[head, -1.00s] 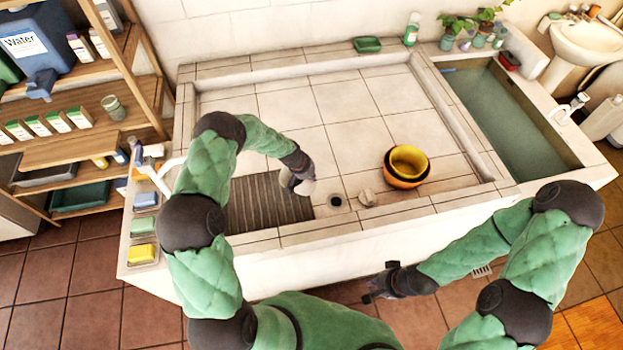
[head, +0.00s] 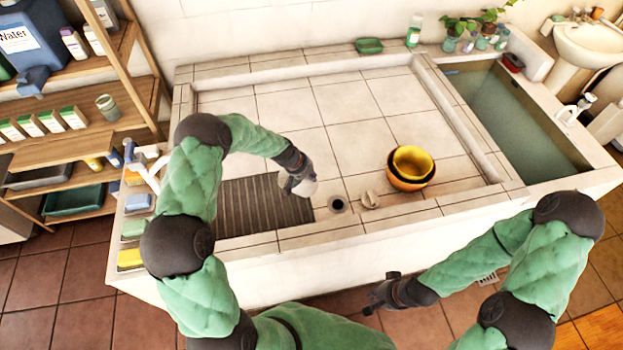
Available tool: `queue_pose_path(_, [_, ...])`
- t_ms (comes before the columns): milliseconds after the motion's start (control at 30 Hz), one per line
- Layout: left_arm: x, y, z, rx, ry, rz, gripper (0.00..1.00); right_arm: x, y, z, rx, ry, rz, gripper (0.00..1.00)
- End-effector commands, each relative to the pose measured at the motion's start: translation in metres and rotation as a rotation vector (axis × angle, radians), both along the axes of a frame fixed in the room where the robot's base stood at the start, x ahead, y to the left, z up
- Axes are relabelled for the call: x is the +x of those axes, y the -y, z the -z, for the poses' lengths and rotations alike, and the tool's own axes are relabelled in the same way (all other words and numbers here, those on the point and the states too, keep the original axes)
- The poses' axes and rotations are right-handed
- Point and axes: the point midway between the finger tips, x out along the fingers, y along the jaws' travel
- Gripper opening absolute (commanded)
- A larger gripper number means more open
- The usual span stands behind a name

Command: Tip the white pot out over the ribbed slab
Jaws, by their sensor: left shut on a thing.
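The ribbed slab (head: 250,207) is a dark grey-brown grooved panel set in the near left part of the tiled basin. My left gripper (head: 299,186) is over the slab's right end, shut on the white pot (head: 307,188). The pot is small in view and mostly hidden by the gripper, so I cannot tell its tilt or contents. Nothing is visible lying on the slab. My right gripper (head: 376,294) is empty and appears open, low in front of the basin's front wall.
A dark round drain hole (head: 338,204) and a small pale object (head: 370,200) lie right of the slab. Nested yellow and orange bowls (head: 411,165) stand further right. Sponges (head: 131,258) line the left ledge. A water-filled trough (head: 510,120) is at the right. The basin's middle is clear.

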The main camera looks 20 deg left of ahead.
Motion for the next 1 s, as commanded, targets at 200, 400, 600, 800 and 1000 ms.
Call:
queue_pose_path(200, [0.001, -0.001, 0.0, -0.014, 0.014, -0.001, 0.0, 0.0, 0.0, 0.017, 0.0, 0.0, 0.0, 0.16])
queue_pose_path(400, [0.001, 0.0, -0.001, -0.029, 0.023, 0.001, 0.0, 0.0, 0.0, 0.03, 0.0, 0.0, 0.0, 0.16])
queue_pose_path(600, [0.0, 0.0, -0.002, -0.045, 0.034, 0.001, 0.0, 0.0, 0.0, 0.043, 0.0, 0.0, 0.0, 0.16])
queue_pose_path(800, [0.0, -0.001, -0.003, -0.063, 0.043, 0.0, 0.0, 0.0, 0.0, 0.055, 0.0, 0.0, 0.0, 0.16])
queue_pose_path(1000, [0.0, -0.001, -0.005, -0.08, 0.054, -0.001, 0.0, 0.0, 0.0, 0.068, 0.0, 0.0, 0.0, 0.16])
